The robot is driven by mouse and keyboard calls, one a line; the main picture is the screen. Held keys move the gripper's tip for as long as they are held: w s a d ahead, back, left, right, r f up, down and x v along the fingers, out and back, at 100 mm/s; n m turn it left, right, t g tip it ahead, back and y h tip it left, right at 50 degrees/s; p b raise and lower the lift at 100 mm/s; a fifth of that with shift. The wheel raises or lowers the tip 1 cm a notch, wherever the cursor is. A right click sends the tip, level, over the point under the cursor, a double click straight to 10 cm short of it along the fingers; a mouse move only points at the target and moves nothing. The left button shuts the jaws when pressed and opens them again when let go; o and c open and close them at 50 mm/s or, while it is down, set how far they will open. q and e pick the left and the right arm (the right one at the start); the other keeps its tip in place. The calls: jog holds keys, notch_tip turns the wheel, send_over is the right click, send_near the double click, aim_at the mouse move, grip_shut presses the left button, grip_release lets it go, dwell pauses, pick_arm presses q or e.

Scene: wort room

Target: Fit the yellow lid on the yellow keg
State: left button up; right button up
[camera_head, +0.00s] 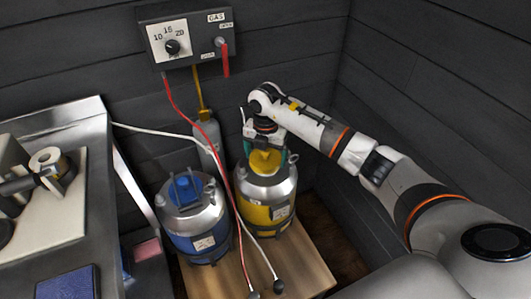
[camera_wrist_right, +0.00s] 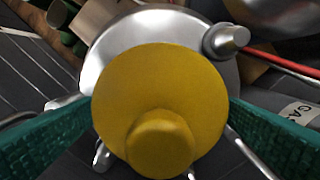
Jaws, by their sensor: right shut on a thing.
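The yellow keg (camera_head: 265,213), a yellow body with a silver top, stands upright on a wooden board. The yellow lid (camera_head: 263,161) is at the keg's top, under my right gripper (camera_head: 268,148). In the right wrist view the lid (camera_wrist_right: 160,95), a round disc with a knob, fills the middle and hides most of the silver keg top (camera_wrist_right: 115,50) beyond it. The green fingers of the right gripper (camera_wrist_right: 160,138) lie on either side of the lid, shut on it. I cannot tell whether the lid touches the keg. My left gripper is not in view.
A blue keg (camera_head: 195,218) stands left of the yellow keg. A red hose (camera_head: 212,140) and a white hose (camera_head: 150,130) hang near the kegs. A gas panel (camera_head: 186,40) is on the wall. A metal bench (camera_head: 75,235) is at left.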

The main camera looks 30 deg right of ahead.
jog(key=shift+f, duration=0.6)
dwell(0.5)
dwell(0.5)
jog(key=o, duration=0.8)
jog(key=shift+f, duration=0.1)
jog(key=shift+o, duration=0.2)
jog(key=shift+r+p, duration=2.7)
jog(key=shift+r, duration=0.85)
